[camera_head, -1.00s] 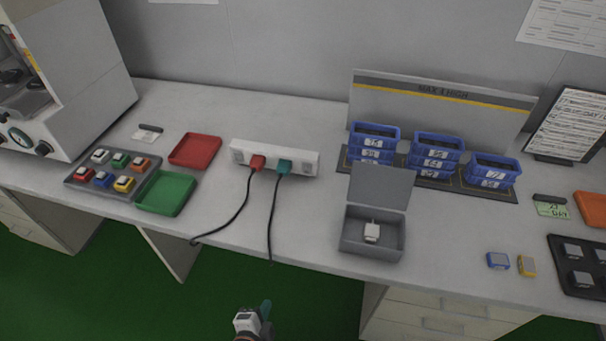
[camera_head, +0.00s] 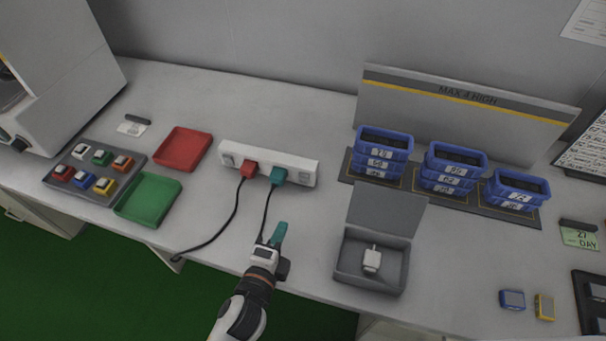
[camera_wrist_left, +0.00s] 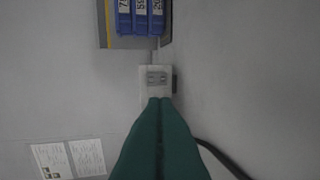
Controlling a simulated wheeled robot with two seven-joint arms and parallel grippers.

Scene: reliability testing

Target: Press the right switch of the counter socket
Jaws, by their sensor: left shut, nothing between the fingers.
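The white counter socket (camera_head: 300,163) lies on the table near its middle. A red plug (camera_head: 249,170) and a teal plug (camera_head: 278,175) sit in it with black cables. Its right switch (camera_head: 308,178) is at the right end, small in the head view. In the left wrist view an end of the socket (camera_wrist_left: 145,84) shows just beyond my fingertips, with small grey details on it. My left gripper (camera_head: 280,231) has teal fingers, shut and empty, in front of the socket near the table's front edge and apart from it. My right gripper is out of view.
An open grey box (camera_head: 408,247) with a white item inside stands right of my left gripper. Stacked blue bins (camera_head: 384,151) stand behind it. Red (camera_head: 182,149) and green (camera_head: 148,200) trays lie to the left. A black cable runs beside my gripper.

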